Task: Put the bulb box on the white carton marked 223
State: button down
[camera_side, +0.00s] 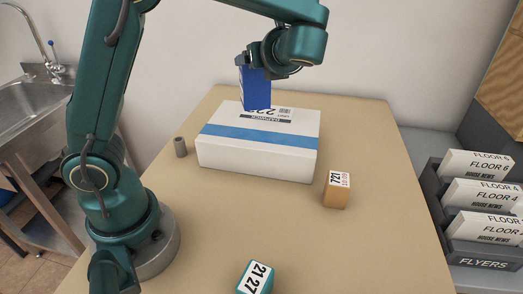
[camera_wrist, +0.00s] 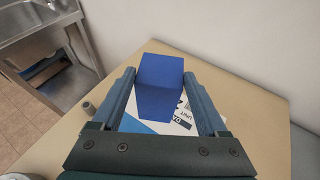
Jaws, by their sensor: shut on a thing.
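The bulb box is a blue upright box (camera_side: 255,88) in the side view, and it also shows in the wrist view (camera_wrist: 160,84). My gripper (camera_side: 254,62) is shut on it, with one finger on each side in the wrist view (camera_wrist: 160,95). The white carton (camera_side: 258,157) has a blue band and a label partly reading 22, with the rest hidden behind the box. The blue box is over the carton's far part. I cannot tell whether its bottom touches the carton top.
A small orange box marked 721 (camera_side: 337,190) stands right of the carton. A teal box marked 2127 (camera_side: 255,279) is at the front. A grey cylinder (camera_side: 180,147) stands left of the carton. A dark flyer rack (camera_side: 480,253) is at the right, a sink (camera_side: 28,105) at the left.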

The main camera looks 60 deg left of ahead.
aim_at(266, 84)
jog(key=shift+w+d+f, duration=0.2)
jog(key=shift+f, duration=0.65)
jog(key=shift+w+d+f, duration=0.2)
jog(key=shift+w+f, duration=0.05)
jog(key=shift+f, duration=0.6)
jog(key=shift+w+d+f, duration=0.2)
jog(key=shift+f, duration=0.65)
grip_release()
jog(key=shift+d+r, duration=0.1)
